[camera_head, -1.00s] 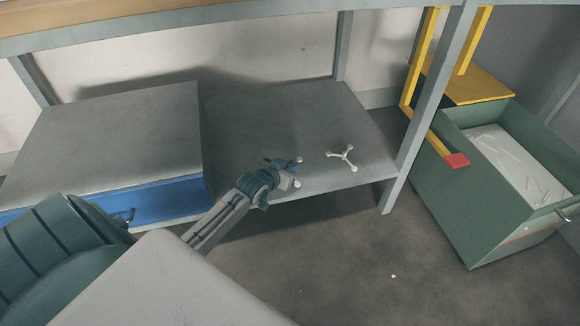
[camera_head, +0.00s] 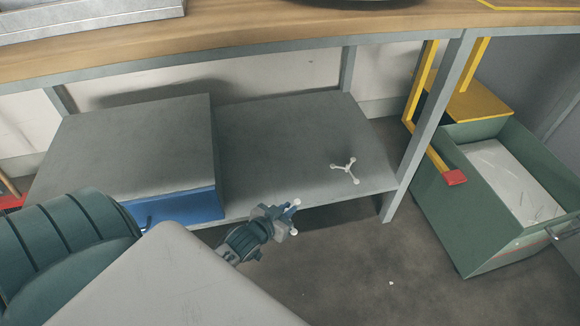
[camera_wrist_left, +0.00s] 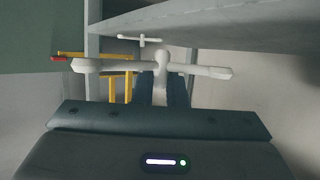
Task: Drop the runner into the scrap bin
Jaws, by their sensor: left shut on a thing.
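My left gripper (camera_head: 281,217) is shut on a white three-armed runner (camera_head: 296,203). It holds the runner in front of the lower shelf's front edge, partly hidden by the fingers. In the left wrist view the runner (camera_wrist_left: 200,70) lies across the fingertips, its arms spread to both sides. A second, similar white three-armed piece (camera_head: 345,171) lies on the shelf and also shows in the left wrist view (camera_wrist_left: 140,39). The green scrap bin (camera_head: 462,222), open at the top with pale scraps inside, stands on the floor at the right, well apart from my gripper. My right gripper is out of view.
The grey lower shelf (camera_head: 275,150) carries a grey-topped, blue-fronted box (camera_head: 135,140). The floor (camera_head: 350,270) before the shelf is mostly clear.

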